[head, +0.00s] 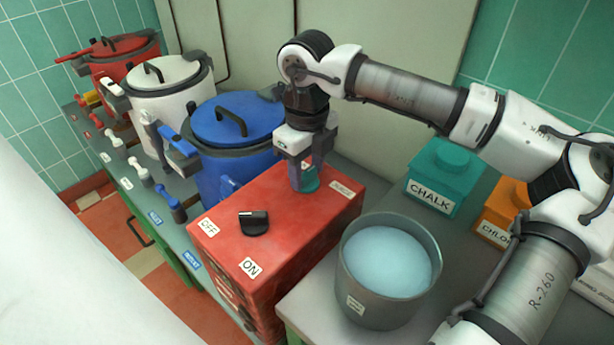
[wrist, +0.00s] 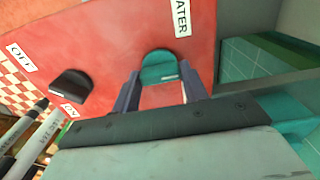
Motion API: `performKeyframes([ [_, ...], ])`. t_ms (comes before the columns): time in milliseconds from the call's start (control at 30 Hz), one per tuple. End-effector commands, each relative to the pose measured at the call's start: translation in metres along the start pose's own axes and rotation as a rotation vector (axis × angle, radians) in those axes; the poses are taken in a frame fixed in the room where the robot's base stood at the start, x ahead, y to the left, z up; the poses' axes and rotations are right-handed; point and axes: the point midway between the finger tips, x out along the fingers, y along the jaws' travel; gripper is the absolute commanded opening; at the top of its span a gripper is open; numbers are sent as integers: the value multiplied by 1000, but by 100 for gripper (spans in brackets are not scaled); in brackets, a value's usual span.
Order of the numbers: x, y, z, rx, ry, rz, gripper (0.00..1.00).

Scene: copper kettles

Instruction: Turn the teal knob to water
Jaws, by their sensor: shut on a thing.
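The teal knob (head: 311,184) is on top of the red box (head: 283,222), near its back right. My gripper (head: 306,174) reaches down from above and is shut on the knob, partly hiding it. In the wrist view the teal knob (wrist: 158,66) sits between my two fingers (wrist: 163,88), with a pale mark near its lower edge. A white label (wrist: 182,17), cut off by the frame and reading "ATER", is beside the knob. In the head view a small label (head: 342,188) lies right of the knob; its print is too small to read surely.
A black knob (head: 254,222) with OFF and ON labels is on the same box. Blue (head: 236,125), white (head: 168,92) and red (head: 125,62) kettles stand left. A grey pot (head: 350,285) of pale liquid and a teal CHALK box (head: 440,180) stand right.

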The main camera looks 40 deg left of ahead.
Motion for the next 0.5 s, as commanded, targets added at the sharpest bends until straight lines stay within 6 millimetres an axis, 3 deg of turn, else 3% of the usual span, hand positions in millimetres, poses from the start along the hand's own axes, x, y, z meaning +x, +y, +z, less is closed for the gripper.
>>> performKeyframes([
  [500, 1, 0, 0, -479, -1, 0, 21],
])
